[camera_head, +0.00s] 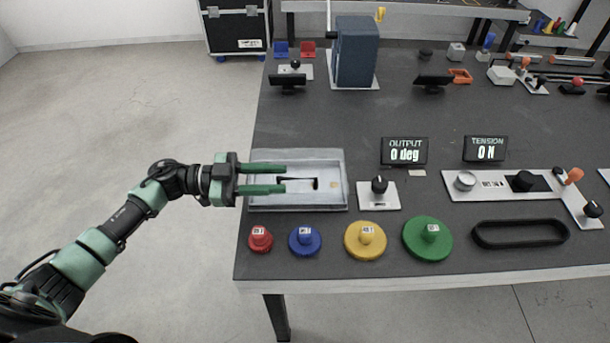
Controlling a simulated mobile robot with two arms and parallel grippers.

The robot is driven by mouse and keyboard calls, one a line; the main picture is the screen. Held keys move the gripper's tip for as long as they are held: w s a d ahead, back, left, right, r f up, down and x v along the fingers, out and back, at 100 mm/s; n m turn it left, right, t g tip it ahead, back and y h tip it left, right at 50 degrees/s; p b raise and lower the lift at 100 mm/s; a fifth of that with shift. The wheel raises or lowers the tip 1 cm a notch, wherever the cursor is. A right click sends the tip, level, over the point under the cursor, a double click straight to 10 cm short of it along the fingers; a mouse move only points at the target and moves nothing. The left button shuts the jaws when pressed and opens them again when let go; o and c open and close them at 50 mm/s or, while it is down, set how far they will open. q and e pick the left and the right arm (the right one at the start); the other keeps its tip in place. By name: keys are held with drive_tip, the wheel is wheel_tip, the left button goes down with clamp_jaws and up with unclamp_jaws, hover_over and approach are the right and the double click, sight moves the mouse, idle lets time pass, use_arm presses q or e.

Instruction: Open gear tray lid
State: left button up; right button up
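The gear tray (334,155) is a shallow pale grey rectangular box near the left edge of the dark table. I cannot make out a separate lid on it; a few small dark shapes and a small tan patch show on its light inner surface. My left gripper (285,178) reaches in from the left over the tray's left part. Its two green fingers are apart, with nothing visible held between them. I cannot tell whether the fingers touch the tray. My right gripper is not in view.
Red (260,240), blue (305,241), yellow (365,241) and green (427,240) knobbed gears stand along the front edge. A black knob on a white plate (378,196) sits right of the tray. Behind are two displays (404,151) and a dark blue box (356,52).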

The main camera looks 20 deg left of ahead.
sight(299, 177)
use_arm(q)
drive_tip(key=x, duration=0.5)
drive_tip(key=shift+w+d+p, duration=0.1)
drive_tip(key=shift+d+p, duration=0.2)
drive_tip(key=shift+p, duration=0.1)
clamp_jaws()
idle(1.0)
